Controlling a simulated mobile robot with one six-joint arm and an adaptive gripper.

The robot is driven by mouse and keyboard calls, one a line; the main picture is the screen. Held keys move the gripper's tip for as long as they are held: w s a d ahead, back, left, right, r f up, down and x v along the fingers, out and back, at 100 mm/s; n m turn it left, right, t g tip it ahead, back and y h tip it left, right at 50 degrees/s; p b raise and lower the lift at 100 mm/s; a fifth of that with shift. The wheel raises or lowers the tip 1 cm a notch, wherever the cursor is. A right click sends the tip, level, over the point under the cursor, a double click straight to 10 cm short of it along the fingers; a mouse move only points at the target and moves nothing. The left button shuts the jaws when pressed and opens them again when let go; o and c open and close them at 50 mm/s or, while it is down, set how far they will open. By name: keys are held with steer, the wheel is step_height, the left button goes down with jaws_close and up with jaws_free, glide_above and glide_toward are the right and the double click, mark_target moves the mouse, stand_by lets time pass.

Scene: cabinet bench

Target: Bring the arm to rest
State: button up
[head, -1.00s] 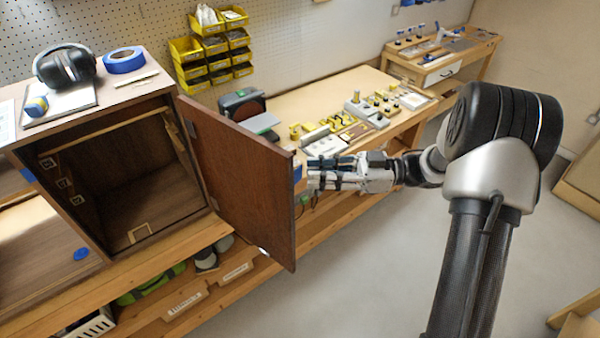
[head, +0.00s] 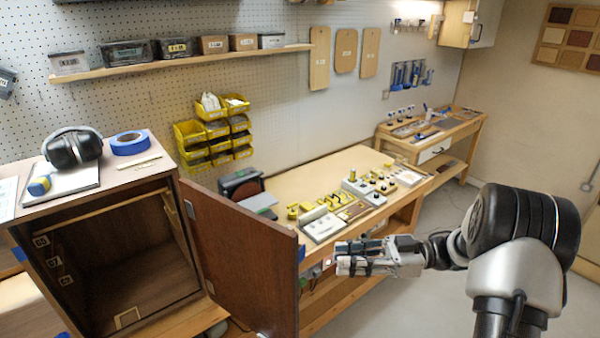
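My gripper (head: 345,258) is in the middle of the head view, at the end of my arm, which comes in from the right. It points left, just right of the free edge of the open cabinet door (head: 243,262), with a small gap showing. Its fingers are small and seen from the side, so I cannot tell whether they are open or shut. I see nothing held in it.
The cabinet (head: 120,265) stands open and its visible inside is empty. Ear defenders (head: 72,147) and blue tape (head: 130,143) lie on its top. A bench (head: 300,180) with several yellow parts is behind my gripper. Grey floor (head: 420,305) is clear at the lower right.

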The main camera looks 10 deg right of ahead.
steer(key=w+a+r+m+t+h+b, duration=0.1)
steer(key=w+r+m+t+h+b, duration=0.1)
steer(key=w+r+t+h, duration=0.4)
steer(key=w+r+m+t+h+b, duration=0.25)
steer(key=w+t, duration=0.25)
steer(key=w, duration=0.3)
steer(key=s+d+r+m+t+h, duration=0.2)
steer(key=d+r+m+h, duration=0.15)
steer(key=h, duration=0.35)
steer(key=s+d+f+m+g+h+b, duration=0.1)
steer(key=s+f+m+g+h+b, duration=0.2)
steer(key=s, duration=0.5)
steer(key=s+d+f+m+g+h+b, duration=0.1)
steer(key=s+d+f+m+h, duration=0.15)
steer(key=s+m, duration=0.45)
steer(key=s+a+f+g+y, duration=0.1)
steer(key=s+a+f+g, duration=0.1)
steer(key=s, duration=0.5)
steer(key=s+a+f+g+y+b, duration=0.1)
steer(key=s+a+f+g, duration=0.1)
steer(key=s+a+f, duration=0.2)
steer(key=s+a+f+n+g+y+b, duration=0.1)
steer(key=s+f, duration=0.4)
steer(key=s, duration=0.5)
steer(key=shift+a+f+g, duration=0.2)
steer(key=shift+a+g, duration=0.4)
steer(key=shift+a, duration=0.65)
steer(key=shift+a, duration=0.15)
